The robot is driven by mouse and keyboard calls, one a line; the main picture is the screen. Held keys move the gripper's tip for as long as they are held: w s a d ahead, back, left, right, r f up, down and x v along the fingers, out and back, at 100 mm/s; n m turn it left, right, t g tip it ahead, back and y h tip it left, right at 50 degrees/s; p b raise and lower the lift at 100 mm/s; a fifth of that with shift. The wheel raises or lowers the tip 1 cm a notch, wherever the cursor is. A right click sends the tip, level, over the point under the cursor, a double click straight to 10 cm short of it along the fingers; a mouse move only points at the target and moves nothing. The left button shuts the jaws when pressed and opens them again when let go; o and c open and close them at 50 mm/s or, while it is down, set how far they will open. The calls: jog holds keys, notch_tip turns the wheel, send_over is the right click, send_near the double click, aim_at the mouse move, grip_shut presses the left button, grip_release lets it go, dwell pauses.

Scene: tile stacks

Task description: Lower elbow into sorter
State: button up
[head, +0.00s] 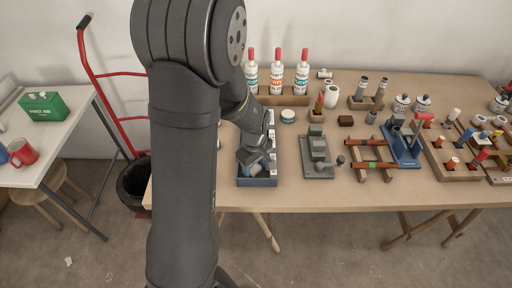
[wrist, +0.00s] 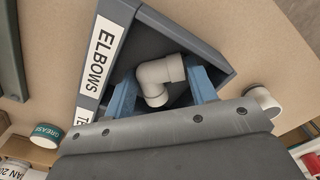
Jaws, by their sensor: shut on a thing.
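The white elbow (wrist: 158,78) is held between the blue fingers of my gripper (wrist: 163,92). In the wrist view it lies over or inside the dark compartment labelled ELBOWS of the sorter (wrist: 205,47); I cannot tell how deep it sits or whether it touches the floor. In the head view the sorter (head: 257,182) stands near the table's front edge, with white labels along its right side. My gripper (head: 252,158) points down into its front end there. The elbow is not clearly visible in the head view.
A green-grey fixture (head: 318,158) stands right of the sorter. A grease tin (head: 288,116) and a rack of several bottles (head: 277,98) are behind it. Pipe stands, a blue vise (head: 402,145) and wooden trays fill the right side. Bare table lies between sorter and fixture.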

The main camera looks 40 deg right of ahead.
jog(key=shift+f, duration=0.1)
jog(key=o, duration=1)
jog(key=shift+o, duration=0.2)
notch_tip(320, 180, up, 18)
jog(key=shift+f, duration=0.2)
notch_tip(320, 180, down, 17)
jog(key=shift+f, duration=0.2)
jog(key=shift+a, duration=0.1)
dwell(0.4)
jog(key=shift+r, duration=0.1)
